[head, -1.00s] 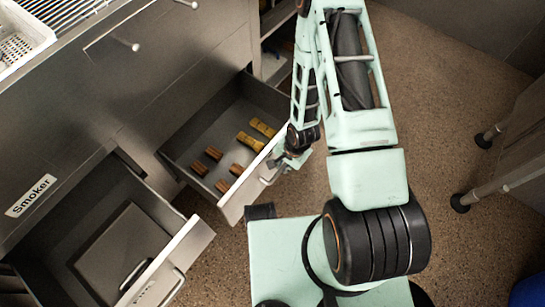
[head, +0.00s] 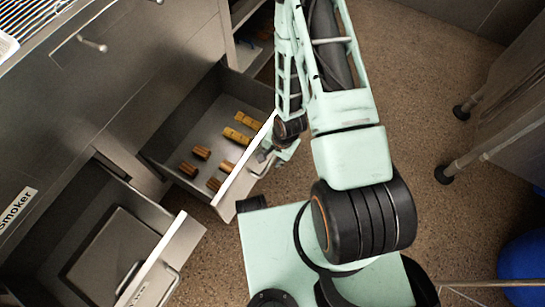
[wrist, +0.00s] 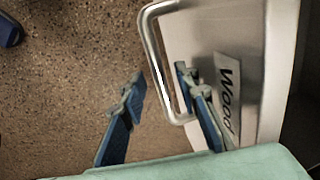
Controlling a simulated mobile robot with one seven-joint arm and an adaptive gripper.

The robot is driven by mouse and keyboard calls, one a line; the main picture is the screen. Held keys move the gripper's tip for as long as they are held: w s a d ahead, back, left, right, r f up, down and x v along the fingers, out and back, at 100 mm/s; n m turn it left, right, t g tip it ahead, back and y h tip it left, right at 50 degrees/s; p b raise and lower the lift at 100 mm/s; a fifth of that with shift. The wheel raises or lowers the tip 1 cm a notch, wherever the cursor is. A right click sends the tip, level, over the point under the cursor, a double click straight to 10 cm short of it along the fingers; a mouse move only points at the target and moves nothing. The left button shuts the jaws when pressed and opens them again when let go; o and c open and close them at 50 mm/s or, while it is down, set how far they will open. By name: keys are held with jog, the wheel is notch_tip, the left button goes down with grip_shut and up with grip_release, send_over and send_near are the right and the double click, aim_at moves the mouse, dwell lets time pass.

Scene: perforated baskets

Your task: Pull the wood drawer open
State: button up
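The wood drawer (head: 243,190) stands well out from the steel cabinet in the head view. Several wood pieces (head: 201,152) lie inside it. In the wrist view, its front (wrist: 215,35) carries a "Wood" label (wrist: 227,95) and a curved metal handle (wrist: 156,50). My gripper (head: 268,155) is at the drawer front. In the wrist view its two blue-grey fingers (wrist: 160,100) are spread apart. The handle bar passes between them, with one finger on its outer side and the other on the drawer side. No firm grip on the bar shows.
A table leg with a black foot (head: 447,173) and a blue round object (head: 525,268) are at right. The brown floor (head: 405,90) between is clear.

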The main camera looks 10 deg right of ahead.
jog(key=shift+r, duration=0.1)
notch_tip(320, 180, up, 12)
jog(key=s+d, duration=0.1)
jog(key=shift+s+d+f, duration=0.2)
jog(key=shift+d, duration=0.15)
dwell(0.3)
dwell(0.5)
